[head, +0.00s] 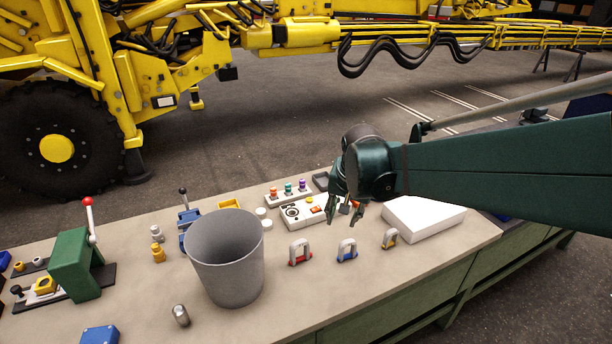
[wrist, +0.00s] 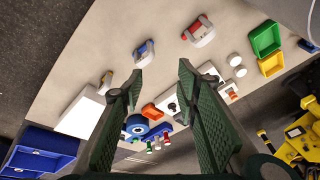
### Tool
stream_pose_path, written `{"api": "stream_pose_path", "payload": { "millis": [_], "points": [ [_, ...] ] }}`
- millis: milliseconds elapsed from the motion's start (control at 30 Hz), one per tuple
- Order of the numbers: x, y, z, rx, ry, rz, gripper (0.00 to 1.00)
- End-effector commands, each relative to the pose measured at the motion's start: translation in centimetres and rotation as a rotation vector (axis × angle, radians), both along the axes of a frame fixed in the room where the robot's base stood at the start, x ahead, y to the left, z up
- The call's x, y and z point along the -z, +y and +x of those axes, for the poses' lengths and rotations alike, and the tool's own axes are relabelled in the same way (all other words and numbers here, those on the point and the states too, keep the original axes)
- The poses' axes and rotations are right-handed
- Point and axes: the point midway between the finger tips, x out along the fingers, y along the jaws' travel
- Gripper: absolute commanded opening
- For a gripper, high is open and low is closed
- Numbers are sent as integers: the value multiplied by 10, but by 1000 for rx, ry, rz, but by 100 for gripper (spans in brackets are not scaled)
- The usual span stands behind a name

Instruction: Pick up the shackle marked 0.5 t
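Three shackles stand in a row near the bench's front edge: one with a red pin (head: 300,254), one with a blue pin (head: 347,252) and one with a yellow pin (head: 390,239). The wrist view also shows the red (wrist: 199,31), blue (wrist: 145,53) and yellow (wrist: 105,82) ones. I cannot read any load marking, so which one is 0.5 t cannot be told. My gripper (head: 343,215) hangs above the bench, behind the blue shackle in the head view. In the wrist view its fingers (wrist: 160,75) are wide apart and empty.
A grey bucket (head: 227,270) stands left of the shackles. A white box (head: 424,217) lies to their right. Behind them are a white control box (head: 303,212) and a strip of coloured knobs (head: 288,192). The bench top before the shackles is clear.

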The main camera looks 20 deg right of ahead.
Motion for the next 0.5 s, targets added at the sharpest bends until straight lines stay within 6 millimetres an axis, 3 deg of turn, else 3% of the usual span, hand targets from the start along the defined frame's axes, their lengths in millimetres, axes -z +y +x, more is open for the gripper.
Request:
{"api": "stream_pose_path", "payload": {
  "millis": [500],
  "points": [
    [25, -88, 32, 275, 89, 80, 32]
  ]
}}
